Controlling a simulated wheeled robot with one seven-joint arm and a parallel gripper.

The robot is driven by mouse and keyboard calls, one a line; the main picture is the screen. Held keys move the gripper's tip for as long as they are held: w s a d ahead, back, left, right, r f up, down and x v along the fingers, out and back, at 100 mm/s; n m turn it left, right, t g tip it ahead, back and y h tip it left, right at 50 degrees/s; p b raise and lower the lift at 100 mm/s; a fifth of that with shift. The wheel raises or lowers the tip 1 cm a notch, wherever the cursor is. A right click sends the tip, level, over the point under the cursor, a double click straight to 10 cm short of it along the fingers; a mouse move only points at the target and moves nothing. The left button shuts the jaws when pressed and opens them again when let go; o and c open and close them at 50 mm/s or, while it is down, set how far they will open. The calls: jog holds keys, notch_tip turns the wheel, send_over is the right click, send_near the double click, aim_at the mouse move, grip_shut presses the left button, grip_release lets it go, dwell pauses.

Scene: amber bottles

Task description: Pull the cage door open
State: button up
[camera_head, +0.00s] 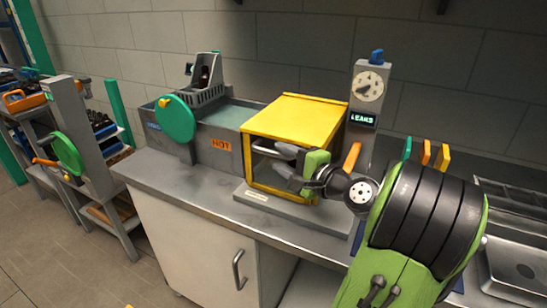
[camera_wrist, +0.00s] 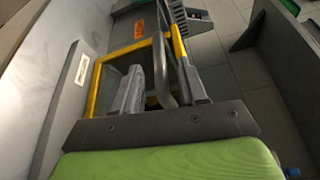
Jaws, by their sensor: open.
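The cage is a yellow-framed box (camera_head: 297,117) with a solid yellow top, on a grey base on the counter. Its front faces the room, and my gripper partly hides it; I cannot tell whether the door stands slightly ajar. My gripper (camera_head: 283,167) is open at the cage front. In the wrist view, the yellow frame (camera_wrist: 94,92) is ahead of my gripper (camera_wrist: 160,68). A grey curved handle (camera_wrist: 161,76) shows between its two fingers. I cannot tell whether either finger touches it.
A grey tank (camera_head: 218,130) with a green disc (camera_head: 175,118) and a HOT label stands left of the cage. A grey post (camera_head: 367,100) with a dial and a LEAKS display stands behind right. A sink (camera_head: 515,262) lies right. The floor in front is open.

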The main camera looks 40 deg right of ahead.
jog(key=w, duration=0.4)
jog(key=shift+d+f, duration=0.1)
jog(key=shift+f, duration=0.05)
grip_shut()
